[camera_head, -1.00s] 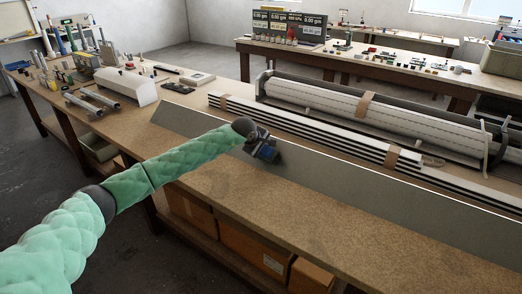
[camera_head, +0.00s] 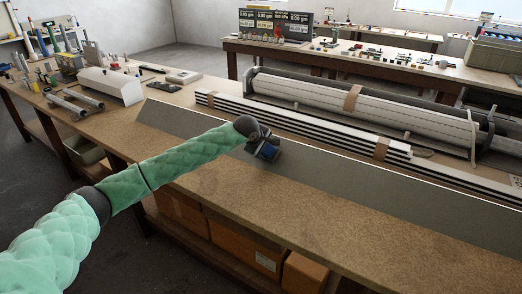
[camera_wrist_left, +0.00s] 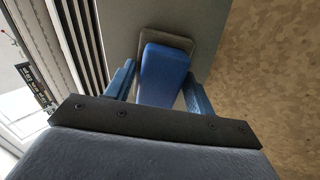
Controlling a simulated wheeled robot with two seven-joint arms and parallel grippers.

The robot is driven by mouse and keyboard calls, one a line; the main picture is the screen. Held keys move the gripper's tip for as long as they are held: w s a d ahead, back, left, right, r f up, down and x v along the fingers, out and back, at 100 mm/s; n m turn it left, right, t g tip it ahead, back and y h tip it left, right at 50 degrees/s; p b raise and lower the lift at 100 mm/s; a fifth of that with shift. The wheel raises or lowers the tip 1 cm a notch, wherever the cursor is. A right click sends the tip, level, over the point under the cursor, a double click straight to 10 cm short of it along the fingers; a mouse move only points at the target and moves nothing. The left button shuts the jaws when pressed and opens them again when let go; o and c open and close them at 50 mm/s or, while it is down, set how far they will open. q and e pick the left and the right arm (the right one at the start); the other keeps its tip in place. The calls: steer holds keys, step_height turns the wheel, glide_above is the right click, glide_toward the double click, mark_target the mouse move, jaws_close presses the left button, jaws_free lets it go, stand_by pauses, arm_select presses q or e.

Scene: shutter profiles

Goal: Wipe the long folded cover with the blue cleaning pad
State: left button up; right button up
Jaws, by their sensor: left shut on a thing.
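The long folded cover (camera_head: 340,178) is a grey metal strip lying lengthwise on the workbench. It also shows in the left wrist view (camera_wrist_left: 215,30). My left gripper (camera_head: 262,150) is over the cover, left of its middle. In the left wrist view its blue fingers (camera_wrist_left: 160,90) are shut on the blue cleaning pad (camera_wrist_left: 163,72), one on each side. The pad has a grey-brown base that appears to lie against the cover; exact contact is hard to tell. In the head view the pad is mostly hidden by the gripper. My right gripper is not in view.
Striped white and black profiles (camera_head: 300,124) bound with brown tape lie behind the cover, with a long roller shutter assembly (camera_head: 320,95) beyond. Tools and metal tubes (camera_head: 75,102) stand at the left. The bench (camera_head: 240,205) in front of the cover is clear.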

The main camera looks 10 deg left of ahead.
mark_target(276, 154)
arm_select(q)
steer(key=shift+s+d+b, duration=0.25)
steer(key=shift+d+b, duration=0.05)
steer(key=shift+d, duration=0.35)
steer(key=shift+s+d+b, duration=0.25)
steer(key=shift+d+b, duration=0.05)
steer(key=shift+d, duration=0.3)
steer(key=shift+s+d+b, duration=0.25)
steer(key=shift+d+b, duration=0.05)
steer(key=shift+d, duration=0.35)
steer(key=shift+f+b, duration=0.15)
steer(key=shift+b, duration=0.5)
steer(key=shift+w+a+b, duration=0.5)
steer(key=shift+a+b, duration=0.3)
steer(key=shift+a, duration=0.6)
steer(key=shift+w+a+b, duration=0.55)
steer(key=shift+a+b, duration=0.3)
steer(key=shift+a, duration=0.5)
steer(key=shift+w+a+b, duration=0.5)
steer(key=shift+a+b, duration=0.3)
steer(key=shift+a, duration=0.6)
steer(key=shift+w+a+r+b, duration=0.1)
steer(key=shift+w+a+b, duration=0.25)
steer(key=shift+a, duration=0.55)
steer(key=shift+w+a+r+b, duration=0.1)
steer(key=shift+w+a+b, duration=0.25)
steer(key=shift+a, duration=0.5)
steer(key=shift+w+a+b, duration=0.2)
steer(key=shift+a+b, duration=0.25)
steer(key=shift+a, duration=0.45)
